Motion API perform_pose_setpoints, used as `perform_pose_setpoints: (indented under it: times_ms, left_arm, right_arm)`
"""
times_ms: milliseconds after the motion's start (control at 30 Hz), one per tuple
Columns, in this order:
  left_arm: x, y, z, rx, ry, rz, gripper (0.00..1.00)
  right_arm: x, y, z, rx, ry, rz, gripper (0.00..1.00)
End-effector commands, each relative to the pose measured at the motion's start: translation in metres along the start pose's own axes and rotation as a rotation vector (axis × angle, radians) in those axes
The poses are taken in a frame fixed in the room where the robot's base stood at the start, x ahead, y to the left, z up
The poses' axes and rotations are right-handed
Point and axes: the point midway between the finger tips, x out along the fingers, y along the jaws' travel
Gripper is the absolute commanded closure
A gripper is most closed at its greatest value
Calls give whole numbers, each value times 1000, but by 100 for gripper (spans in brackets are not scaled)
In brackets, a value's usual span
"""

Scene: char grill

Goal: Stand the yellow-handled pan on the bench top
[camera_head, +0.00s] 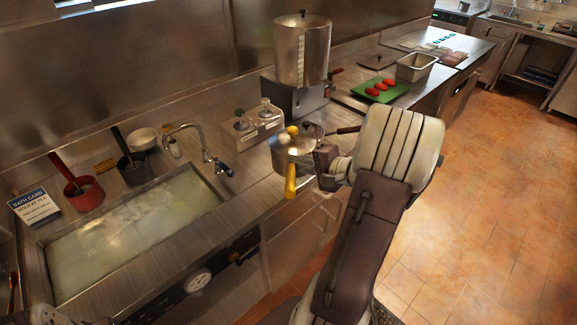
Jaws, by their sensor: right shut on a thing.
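The yellow-handled pan (297,147) is a steel pan at the bench's front edge, right of the sink. Its yellow handle (290,182) points down towards the front, and small yellow round parts show at its top. My right gripper (322,166) is at the pan's right side, shut on the pan; its fingertips are partly hidden. I cannot tell whether the pan's base touches the bench top (253,166). My left gripper is not in view; only a bit of my left arm shows at the bottom left.
A water-filled sink (135,235) with a tap lies to the left. Red and dark pots (84,194) stand behind it. A pump-bottle caddy (250,127) and a large steel urn (302,52) stand behind the pan. A green board (380,90) with red items lies further right.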

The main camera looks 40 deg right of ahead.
Motion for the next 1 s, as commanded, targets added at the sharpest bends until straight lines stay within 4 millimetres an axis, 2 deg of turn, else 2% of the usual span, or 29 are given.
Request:
perform_pose_setpoints:
  times_ms: [167,400,533,667,833,1000]
  left_arm:
    - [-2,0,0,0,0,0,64]
    - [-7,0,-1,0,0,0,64]
    - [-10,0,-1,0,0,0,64]
    - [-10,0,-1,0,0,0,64]
    - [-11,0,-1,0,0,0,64]
    - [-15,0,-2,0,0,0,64]
  right_arm:
    - [28,4,7,0,-9,-2,100]
    - [87,15,18,-2,-10,-2,100]
    - [114,20,22,-4,-7,-4,100]
    - [127,23,24,-4,-4,-5,100]
    - [130,25,24,-3,-1,-5,100]
    - [139,49,21,0,-3,-3,100]
